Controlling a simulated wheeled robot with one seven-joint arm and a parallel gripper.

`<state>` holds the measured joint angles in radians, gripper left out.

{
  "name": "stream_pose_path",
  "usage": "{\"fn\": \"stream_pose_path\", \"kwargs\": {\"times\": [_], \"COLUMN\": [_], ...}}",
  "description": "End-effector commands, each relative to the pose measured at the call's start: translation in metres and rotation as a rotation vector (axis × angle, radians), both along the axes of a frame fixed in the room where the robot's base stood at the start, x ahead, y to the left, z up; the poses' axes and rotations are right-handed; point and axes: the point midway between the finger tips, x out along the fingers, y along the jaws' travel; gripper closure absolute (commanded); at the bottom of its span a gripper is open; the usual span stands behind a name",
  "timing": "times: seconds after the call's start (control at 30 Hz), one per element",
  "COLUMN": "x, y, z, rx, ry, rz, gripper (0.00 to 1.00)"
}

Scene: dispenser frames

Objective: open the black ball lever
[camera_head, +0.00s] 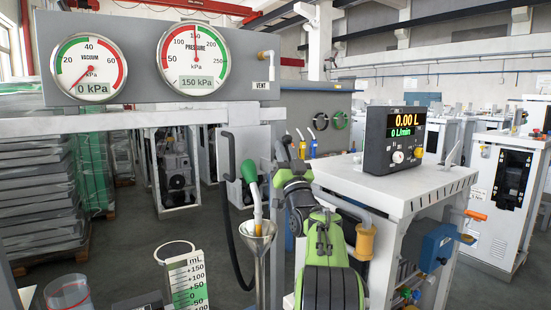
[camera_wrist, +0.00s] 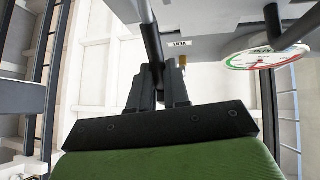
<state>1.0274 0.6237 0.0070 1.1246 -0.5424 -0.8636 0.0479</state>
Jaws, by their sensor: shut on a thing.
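In the wrist view, my gripper (camera_wrist: 162,72) is shut, its two black fingers close together around the end of a dark lever (camera_wrist: 147,25). The lever slants up and slightly left from the fingers toward a grey panel. The lever's ball is not clearly visible; the fingers cover that end. In the head view, my green and grey arm reaches up at the centre, and the fingers and lever cannot be made out clearly there.
A small label (camera_wrist: 177,43) and a round gauge (camera_wrist: 264,59) are near the lever. In the head view, a vacuum gauge (camera_head: 88,67) and pressure gauge (camera_head: 194,58) sit upper left.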

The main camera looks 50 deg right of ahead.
Motion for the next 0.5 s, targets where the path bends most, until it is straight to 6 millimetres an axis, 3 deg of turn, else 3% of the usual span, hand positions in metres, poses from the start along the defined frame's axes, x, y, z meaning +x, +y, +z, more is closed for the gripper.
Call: {"fn": "stream_pose_path", "kwargs": {"times": [0.5], "x": [-0.0002], "y": [-0.0067], "z": [-0.0008], "rx": [-0.03], "ry": [-0.078], "rz": [-0.001], "gripper": [1.0]}}
